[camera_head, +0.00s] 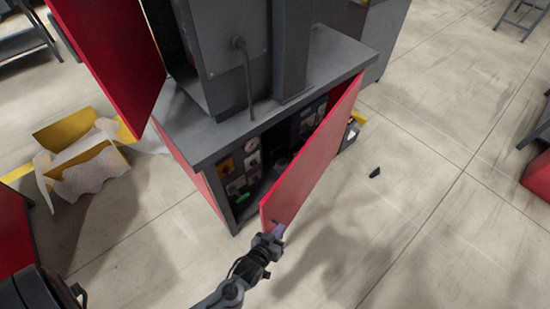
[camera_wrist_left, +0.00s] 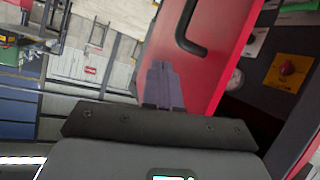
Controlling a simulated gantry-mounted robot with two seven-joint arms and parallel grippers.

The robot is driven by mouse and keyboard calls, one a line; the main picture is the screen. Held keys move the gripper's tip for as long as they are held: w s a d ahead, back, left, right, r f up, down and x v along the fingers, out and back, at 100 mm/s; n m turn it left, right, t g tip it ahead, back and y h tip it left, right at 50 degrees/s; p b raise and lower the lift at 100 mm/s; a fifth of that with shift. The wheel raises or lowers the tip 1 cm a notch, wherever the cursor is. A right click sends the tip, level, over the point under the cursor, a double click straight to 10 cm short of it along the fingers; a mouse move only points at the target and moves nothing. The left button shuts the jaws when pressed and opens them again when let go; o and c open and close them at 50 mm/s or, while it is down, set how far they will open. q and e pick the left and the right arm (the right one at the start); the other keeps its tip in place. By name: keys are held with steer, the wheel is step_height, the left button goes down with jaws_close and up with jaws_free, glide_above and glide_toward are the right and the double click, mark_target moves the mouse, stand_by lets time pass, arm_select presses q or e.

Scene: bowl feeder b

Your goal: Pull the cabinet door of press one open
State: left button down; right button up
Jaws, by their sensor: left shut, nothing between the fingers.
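The red cabinet door (camera_head: 315,155) of the grey press stands partly open, swung out from the cabinet front. The cabinet interior (camera_head: 239,180) shows on its left, with dark panels, switches and a green part. My left gripper (camera_head: 278,231) is at the near lower corner of the door, shut and empty. In the left wrist view the shut fingers (camera_wrist_left: 163,85) overlap the red door (camera_wrist_left: 215,65) near its edge; I cannot tell whether they touch it. A dark bar handle (camera_wrist_left: 187,30) shows on the door. My right gripper is not in view.
The press body (camera_head: 225,55) rises above the cabinet, with a red panel (camera_head: 112,55) on its left. An open carton (camera_head: 85,150) stands on the floor at left.

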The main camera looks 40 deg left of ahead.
arm_select(q)
steer(key=s+r+m+g+h+p, duration=0.1)
steer(key=r+m+g+p, duration=0.15)
steer(key=r, duration=0.45)
steer(key=s+a+r+m+g+h+p, duration=0.1)
steer(key=r+p, duration=0.3)
steer(key=r, duration=0.2)
steer(key=s+r+m+g+p, duration=0.2)
steer(key=r+p, duration=0.2)
steer(key=r, duration=0.3)
steer(key=w+a+m+h+p, duration=0.2)
steer(key=w+a+p, duration=0.15)
steer(key=w, duration=0.45)
steer(key=w+a+r+n+g+h+p, duration=0.1)
steer(key=a+r+n, duration=0.1)
steer(key=a, duration=0.5)
steer(key=w+a+r+n+g+h+p, duration=0.1)
steer(key=w+a+r+h, duration=0.15)
steer(key=a, duration=0.45)
steer(key=w+d+f+b, duration=0.3)
steer(key=d+f, duration=0.4)
steer(key=d, duration=0.1)
steer(key=shift+d+f+y+b, duration=0.3)
steer(key=shift+d+f+y, duration=0.05)
steer(key=shift+d+y, duration=0.1)
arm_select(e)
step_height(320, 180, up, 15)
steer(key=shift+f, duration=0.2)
